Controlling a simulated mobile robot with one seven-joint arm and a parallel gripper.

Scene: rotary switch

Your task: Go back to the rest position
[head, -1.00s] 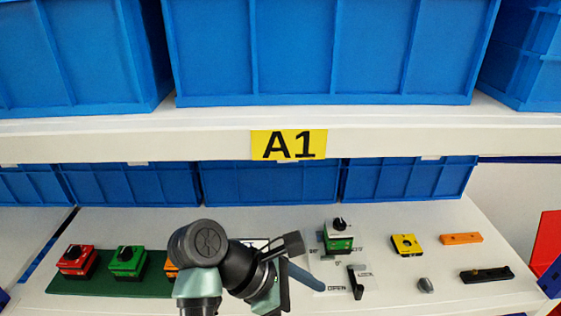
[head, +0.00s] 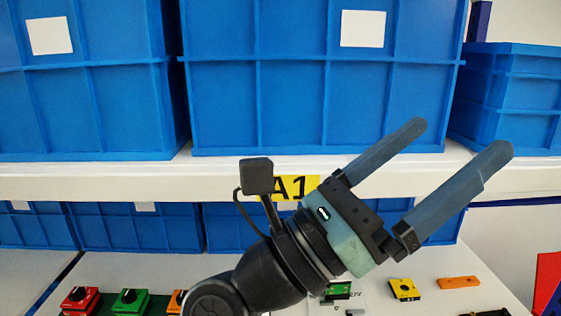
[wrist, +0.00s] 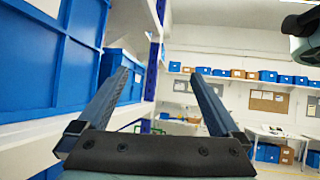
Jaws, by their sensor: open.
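My gripper (head: 462,138) is raised in front of the shelf in the head view, its two blue-grey fingers spread apart and empty, pointing up and to the right. In the wrist view my gripper (wrist: 158,78) is also open with nothing between its fingers. Behind it are the shelf edge with the yellow A1 label (head: 297,188), partly covered by my arm, and the blue bins. A green switch block (head: 338,290) on the lower shelf is mostly hidden by my arm.
A red switch (head: 80,300), a green switch (head: 130,301), a yellow switch (head: 404,289) and an orange bar (head: 458,283) lie on the lower shelf. Large blue bins (head: 320,100) stand above. The wrist view shows open room with distant shelves (wrist: 235,80).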

